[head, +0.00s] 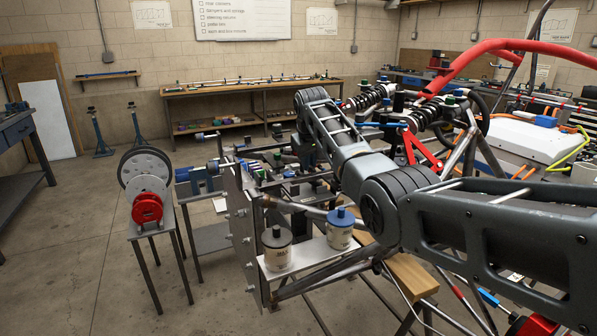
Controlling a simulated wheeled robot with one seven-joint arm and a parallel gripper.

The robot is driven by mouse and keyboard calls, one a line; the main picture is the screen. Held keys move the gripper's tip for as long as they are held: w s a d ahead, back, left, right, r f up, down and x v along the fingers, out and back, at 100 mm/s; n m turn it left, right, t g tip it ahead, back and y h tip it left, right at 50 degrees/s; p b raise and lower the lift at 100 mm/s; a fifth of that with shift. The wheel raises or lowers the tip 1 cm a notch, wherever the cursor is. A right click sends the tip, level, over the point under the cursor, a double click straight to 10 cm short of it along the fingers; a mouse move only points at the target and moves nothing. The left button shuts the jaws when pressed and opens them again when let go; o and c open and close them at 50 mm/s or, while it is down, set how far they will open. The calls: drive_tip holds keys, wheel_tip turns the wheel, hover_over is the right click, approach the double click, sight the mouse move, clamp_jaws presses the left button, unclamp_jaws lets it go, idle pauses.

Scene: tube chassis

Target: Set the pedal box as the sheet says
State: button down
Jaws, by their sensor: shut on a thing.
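The tube chassis (455,165) fills the right side, with a red tube along its top. At its front, an upright grey plate (241,235) stands edge-on. Dark parts with green and blue knobs (285,178) sit behind it; I cannot tell which belong to the pedal box. Two pots stand upright on a white shelf (300,262): one with a dark lid (277,250), one with a blue lid (340,230). My gripper is hidden there. A wall board (242,18) carries a checklist, its words barely legible.
A small table (155,215) at left holds a dark disc and a red reel. A long wooden bench (250,90) with parts stands along the back wall. A blue workbench (18,130) is at far left.

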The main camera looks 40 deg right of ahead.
drive_tip(key=shift+s+d, duration=0.1)
drive_tip(key=shift+d, duration=0.3)
drive_tip(key=shift+r, duration=0.1)
drive_tip(key=c, duration=1.1)
unclamp_jaws()
drive_tip(key=shift+d, duration=0.1)
drive_tip(key=shift+b+v, duration=0.45)
drive_tip(key=shift+v, duration=3.4)
